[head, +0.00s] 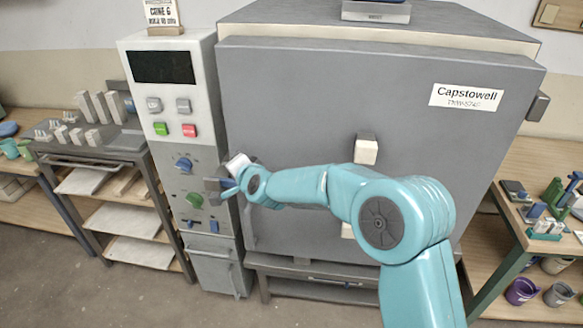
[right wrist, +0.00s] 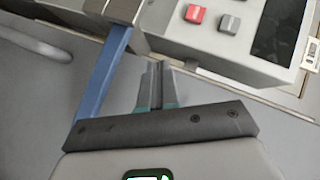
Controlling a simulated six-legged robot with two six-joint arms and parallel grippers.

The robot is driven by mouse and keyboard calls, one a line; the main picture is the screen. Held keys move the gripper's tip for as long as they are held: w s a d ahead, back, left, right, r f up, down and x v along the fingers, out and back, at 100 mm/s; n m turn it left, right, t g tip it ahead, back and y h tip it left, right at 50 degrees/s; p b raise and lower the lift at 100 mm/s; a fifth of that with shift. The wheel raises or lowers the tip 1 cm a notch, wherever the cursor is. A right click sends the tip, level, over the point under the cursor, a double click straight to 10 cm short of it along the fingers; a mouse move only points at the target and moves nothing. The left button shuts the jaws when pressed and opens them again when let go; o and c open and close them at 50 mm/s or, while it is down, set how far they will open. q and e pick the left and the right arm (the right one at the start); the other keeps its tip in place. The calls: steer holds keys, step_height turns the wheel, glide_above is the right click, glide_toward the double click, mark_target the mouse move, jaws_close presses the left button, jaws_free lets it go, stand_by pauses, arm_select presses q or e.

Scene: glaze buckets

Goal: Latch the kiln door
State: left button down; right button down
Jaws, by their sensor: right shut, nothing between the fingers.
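The kiln door (head: 300,110) is a large grey panel with a "Capstowell" label, and it looks shut against the kiln body. A pale metal block (head: 238,162) sits at the door's left edge, beside the control panel. In the right wrist view a blue lever (right wrist: 105,75) runs down from a metal block (right wrist: 118,10); its lower end is hidden behind my gripper. My right gripper (head: 222,186) is shut and empty at the door's left edge, close to the block. In the wrist view its fingertips (right wrist: 158,68) are together, to the right of the lever and apart from it. My left gripper is out of view.
The control panel (head: 172,150) with buttons and knobs stands immediately left of the door. My right arm crosses the door front and hides part of a vertical handle with cream ends (head: 366,150). A rack (head: 90,150) stands left, a workbench (head: 535,240) right.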

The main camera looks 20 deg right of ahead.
steer(key=shift+w+a+f+b, duration=0.25)
steer(key=shift+f+b, duration=0.1)
steer(key=shift+f, duration=0.25)
steer(key=shift+w+a+f+b, duration=0.2)
steer(key=shift+f+b, duration=0.1)
steer(key=shift+f, duration=0.3)
steer(key=shift+a, duration=0.1)
